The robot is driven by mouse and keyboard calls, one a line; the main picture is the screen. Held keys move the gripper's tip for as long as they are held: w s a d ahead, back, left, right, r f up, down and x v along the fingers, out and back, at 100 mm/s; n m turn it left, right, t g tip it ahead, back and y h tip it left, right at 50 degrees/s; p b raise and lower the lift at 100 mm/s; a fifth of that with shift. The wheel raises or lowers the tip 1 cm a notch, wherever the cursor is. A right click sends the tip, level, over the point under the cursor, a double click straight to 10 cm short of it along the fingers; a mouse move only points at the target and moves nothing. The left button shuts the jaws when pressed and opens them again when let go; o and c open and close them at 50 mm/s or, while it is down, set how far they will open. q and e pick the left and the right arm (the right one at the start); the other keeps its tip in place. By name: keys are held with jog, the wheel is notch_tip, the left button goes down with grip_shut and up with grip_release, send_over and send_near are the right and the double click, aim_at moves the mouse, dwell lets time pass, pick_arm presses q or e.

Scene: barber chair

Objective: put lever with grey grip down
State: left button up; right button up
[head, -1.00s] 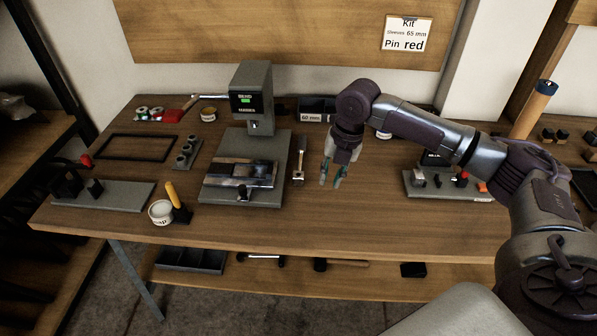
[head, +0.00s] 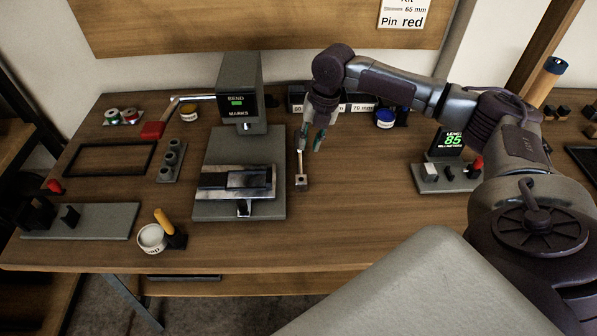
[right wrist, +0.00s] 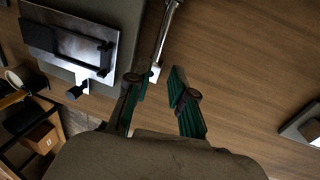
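A slim metal lever (head: 301,164) lies on the wooden table just right of the bending press's base, with a small block at its near end. Its grey grip is not clear in the head view, where my gripper covers part of its far end. In the right wrist view the lever's shiny rod (right wrist: 166,35) runs away from between the fingertips. My right gripper (head: 312,138) is open, with its fingers apart above and beside the lever's far part. It holds nothing. The right wrist view shows the same open gripper (right wrist: 157,82). My left gripper is not in view.
The press (head: 240,95) with its grey base (head: 210,208) stands left of the lever. A length gauge (head: 447,178) reading 85 is at right. Labelled bins and a blue-lidded jar (head: 385,118) stand behind. The table between lever and gauge is clear.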

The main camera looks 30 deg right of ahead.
send_over(301, 165)
jog(key=s, duration=0.2)
jog(key=f, duration=0.4)
jog(key=shift+w+d+f, duration=0.1)
jog(key=shift+w+d, duration=0.1)
jog(key=shift+d, duration=0.05)
jog(key=shift+w+a+f+p, duration=0.1)
jog(key=shift+w+f+p, duration=0.1)
jog(key=shift+f, duration=0.3)
jog(key=shift+w+f+p, duration=0.1)
jog(key=shift+f+p, duration=0.1)
jog(key=shift+f, duration=0.25)
jog(key=f, duration=0.1)
jog(key=w+f, duration=0.1)
jog(key=f, duration=0.1)
jog(key=shift+a+f, duration=0.15)
jog(key=shift+f, duration=0.15)
jog(key=shift+s, duration=0.1)
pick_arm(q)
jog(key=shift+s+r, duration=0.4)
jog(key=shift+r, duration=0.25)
pick_arm(e)
grip_shut()
